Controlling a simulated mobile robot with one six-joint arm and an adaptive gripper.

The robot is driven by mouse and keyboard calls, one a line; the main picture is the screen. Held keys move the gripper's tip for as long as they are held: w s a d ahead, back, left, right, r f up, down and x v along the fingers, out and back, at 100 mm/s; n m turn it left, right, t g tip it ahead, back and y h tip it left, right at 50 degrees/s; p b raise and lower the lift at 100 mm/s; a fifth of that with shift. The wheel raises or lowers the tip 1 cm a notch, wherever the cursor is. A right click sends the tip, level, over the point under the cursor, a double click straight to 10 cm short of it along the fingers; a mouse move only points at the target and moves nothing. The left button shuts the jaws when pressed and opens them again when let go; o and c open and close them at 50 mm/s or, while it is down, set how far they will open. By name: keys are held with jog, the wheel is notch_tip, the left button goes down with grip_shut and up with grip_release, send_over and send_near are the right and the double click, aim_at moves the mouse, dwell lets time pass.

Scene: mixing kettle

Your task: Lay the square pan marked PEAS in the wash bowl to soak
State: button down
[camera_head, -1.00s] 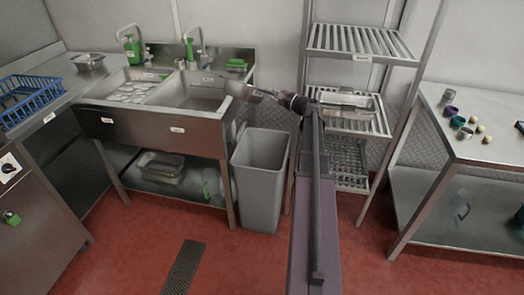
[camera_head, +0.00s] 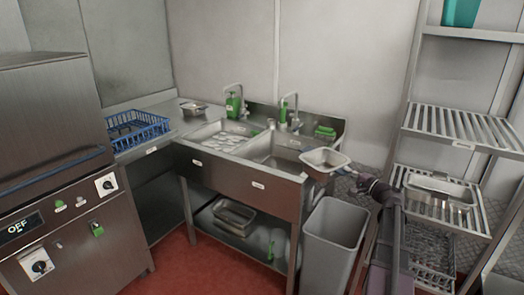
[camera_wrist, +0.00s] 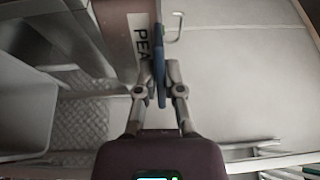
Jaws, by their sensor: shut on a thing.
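A square metal pan (camera_head: 325,159) is held in the air by the right end of the sink, its open top facing up in the head view. In the wrist view its side (camera_wrist: 125,25) shows a label reading "PEA", the rest cut off. My gripper (camera_head: 361,179) is shut on the pan's blue handle, which shows between the fingers in the wrist view (camera_wrist: 158,65). The double sink has a left bowl (camera_head: 220,138) with whitish round patches in it and a right bowl (camera_head: 272,150) that looks empty. The front labels are too small to read.
A grey bin (camera_head: 335,235) stands right of the sink, below the pan. A slatted rack (camera_head: 440,190) stands further right. A blue basket (camera_head: 135,130) and a small metal pan (camera_head: 193,107) sit on the left counter. Two taps (camera_head: 240,100) rise behind the bowls.

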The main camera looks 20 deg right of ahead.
jog(key=shift+r+p, duration=4.65)
jog(key=shift+r, duration=0.15)
jog(key=shift+w, duration=0.1)
